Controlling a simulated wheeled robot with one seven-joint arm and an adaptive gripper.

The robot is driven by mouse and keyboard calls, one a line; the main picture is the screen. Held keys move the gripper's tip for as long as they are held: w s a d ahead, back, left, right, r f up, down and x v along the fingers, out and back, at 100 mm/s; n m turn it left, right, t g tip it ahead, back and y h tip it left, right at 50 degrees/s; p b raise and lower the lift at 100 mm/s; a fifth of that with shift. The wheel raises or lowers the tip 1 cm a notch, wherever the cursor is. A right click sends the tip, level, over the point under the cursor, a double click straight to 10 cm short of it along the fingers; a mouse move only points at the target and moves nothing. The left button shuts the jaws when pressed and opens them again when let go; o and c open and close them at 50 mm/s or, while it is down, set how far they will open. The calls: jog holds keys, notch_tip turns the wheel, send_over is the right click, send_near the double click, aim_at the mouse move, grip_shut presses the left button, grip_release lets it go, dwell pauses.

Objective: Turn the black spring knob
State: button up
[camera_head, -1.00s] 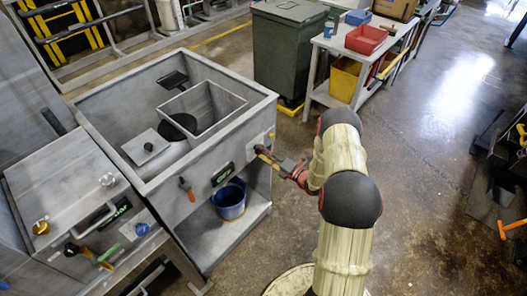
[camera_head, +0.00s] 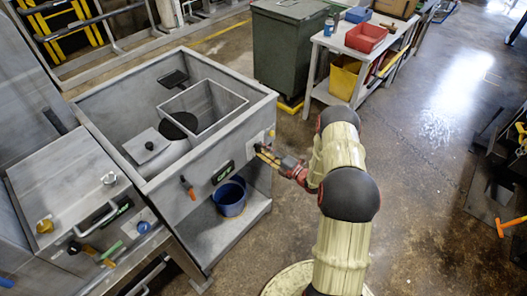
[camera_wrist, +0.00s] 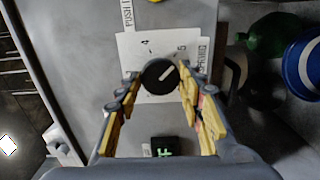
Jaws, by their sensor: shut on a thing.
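The black spring knob (camera_wrist: 158,76) is a round dark dial with a white pointer line, set on a white label plate with numbers and printed words. Its pointer slants up and to the right in the wrist view. My gripper (camera_wrist: 159,83) has its yellow-padded fingers on both sides of the knob and is shut on it. In the head view my gripper (camera_head: 264,153) is at the right end of the grey machine's front panel (camera_head: 208,172), with two yellow fingers showing. The knob itself cannot be made out clearly there.
An orange-handled control (camera_head: 188,187) and a small dark display (camera_head: 222,172) sit on the same panel. A blue bucket (camera_head: 229,197) stands on the shelf below. A green bin (camera_head: 285,50) and a white table with trays (camera_head: 360,45) stand behind. The floor at right is mostly open.

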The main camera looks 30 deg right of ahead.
jog(key=o, duration=1.1)
jog(key=shift+o, duration=0.3)
jog(key=v, duration=1.2)
